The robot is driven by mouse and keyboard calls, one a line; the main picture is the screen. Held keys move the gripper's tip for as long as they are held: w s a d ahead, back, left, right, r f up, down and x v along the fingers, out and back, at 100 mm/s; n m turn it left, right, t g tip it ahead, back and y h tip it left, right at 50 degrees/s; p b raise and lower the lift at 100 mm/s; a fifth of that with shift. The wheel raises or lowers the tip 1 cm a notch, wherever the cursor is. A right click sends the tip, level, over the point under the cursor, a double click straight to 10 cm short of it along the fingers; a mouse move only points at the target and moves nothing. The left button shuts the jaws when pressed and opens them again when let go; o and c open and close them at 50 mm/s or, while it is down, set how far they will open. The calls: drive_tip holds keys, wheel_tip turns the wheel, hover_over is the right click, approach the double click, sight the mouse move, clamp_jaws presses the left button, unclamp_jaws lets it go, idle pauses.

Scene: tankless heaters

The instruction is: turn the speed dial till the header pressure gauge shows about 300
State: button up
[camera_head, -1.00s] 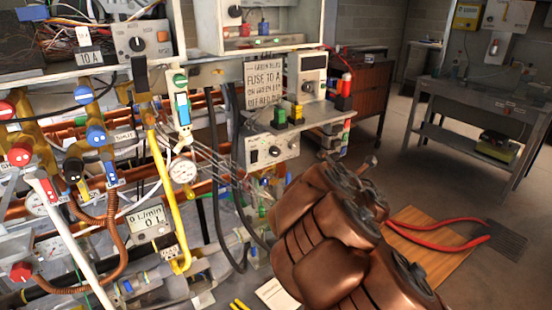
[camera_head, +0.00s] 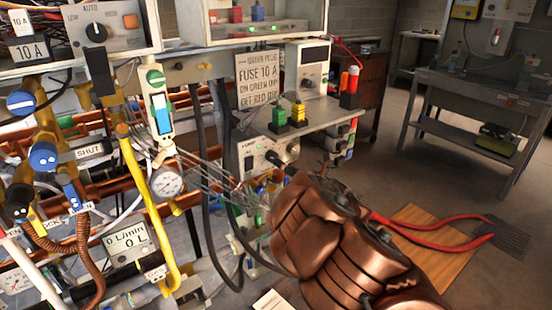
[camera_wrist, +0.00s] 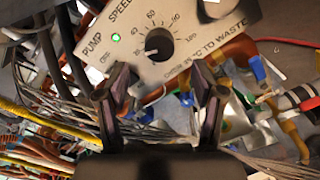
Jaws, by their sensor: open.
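The speed dial (camera_wrist: 158,44) is a black knob on a pale panel (camera_wrist: 205,38) marked PUMP SPEED, with a lit green lamp beside it. Its pointer is toward the left, near the low numbers. My gripper (camera_wrist: 160,82) is open, with one dark finger either side below the dial in the wrist view. The fingertips appear short of the knob; contact cannot be told. In the head view my copper-coloured arm reaches the panel (camera_head: 250,158) and partly covers it. A round white gauge (camera_head: 167,182) is left of the panel; its label and reading are too small to read.
A flow meter reading 0 L/min (camera_head: 126,240) hangs below the gauge. A yellow pipe (camera_head: 147,205), thin wires and black hoses crowd the panel's left. Green and yellow plugs (camera_head: 298,113) stand above it. Red-handled tool (camera_head: 430,236) lies on a board at right.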

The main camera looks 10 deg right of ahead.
sight(275, 158)
drive_tip(key=shift+p+x, duration=0.3)
drive_tip(key=shift+x, duration=2.75)
drive_tip(key=c, duration=1.1)
drive_tip(key=shift+c, duration=0.2)
